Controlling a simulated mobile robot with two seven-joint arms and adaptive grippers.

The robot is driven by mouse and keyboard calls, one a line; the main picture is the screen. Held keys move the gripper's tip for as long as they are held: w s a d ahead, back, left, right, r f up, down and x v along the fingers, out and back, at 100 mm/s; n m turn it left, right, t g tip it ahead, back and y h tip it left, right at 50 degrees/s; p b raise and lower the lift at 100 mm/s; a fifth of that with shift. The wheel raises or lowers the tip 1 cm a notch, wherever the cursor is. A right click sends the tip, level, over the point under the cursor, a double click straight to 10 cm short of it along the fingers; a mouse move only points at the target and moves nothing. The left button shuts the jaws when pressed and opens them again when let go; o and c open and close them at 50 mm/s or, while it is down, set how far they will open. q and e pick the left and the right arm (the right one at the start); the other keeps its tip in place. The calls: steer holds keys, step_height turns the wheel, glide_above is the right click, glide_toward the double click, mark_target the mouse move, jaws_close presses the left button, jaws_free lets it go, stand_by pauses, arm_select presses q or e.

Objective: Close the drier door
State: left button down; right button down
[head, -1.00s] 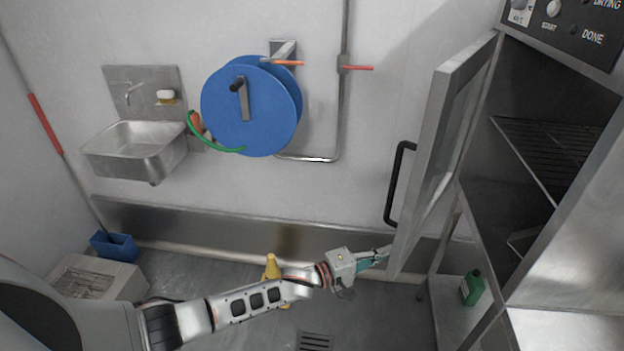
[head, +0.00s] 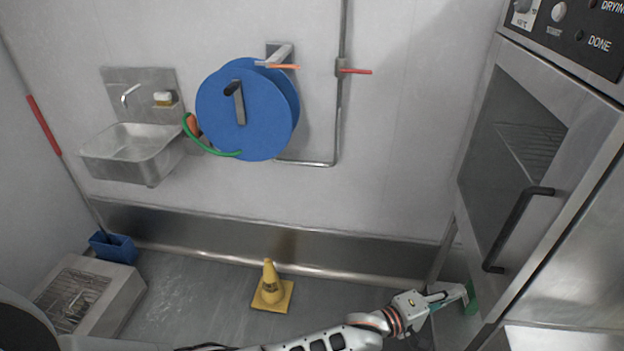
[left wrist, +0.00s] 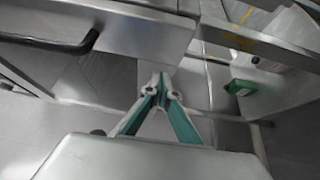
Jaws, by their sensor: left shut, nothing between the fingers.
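The drier door (head: 500,170), a steel frame with a dark window, lies across the front of the drier at the right of the head view. It looks shut or almost shut; I cannot tell if it is fully flush. Its black handle (head: 515,228) faces me and also shows in the left wrist view (left wrist: 50,44). My left gripper (head: 464,293) is shut and empty, low at the door's bottom left corner. In the left wrist view its fingertips (left wrist: 161,78) meet close to the door's lower edge (left wrist: 140,38); contact is unclear. My right gripper is not in view.
The control panel (head: 575,32) is above the door. A green bottle (left wrist: 240,87) stands below the drier, partly hidden behind my left gripper in the head view. A yellow cone (head: 270,285) stands on the floor. A blue hose reel (head: 245,120) and a sink (head: 130,150) are on the wall.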

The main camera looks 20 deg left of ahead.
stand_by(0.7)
arm_select(q)
steer(key=v, duration=1.2)
steer(key=shift+s, duration=0.1)
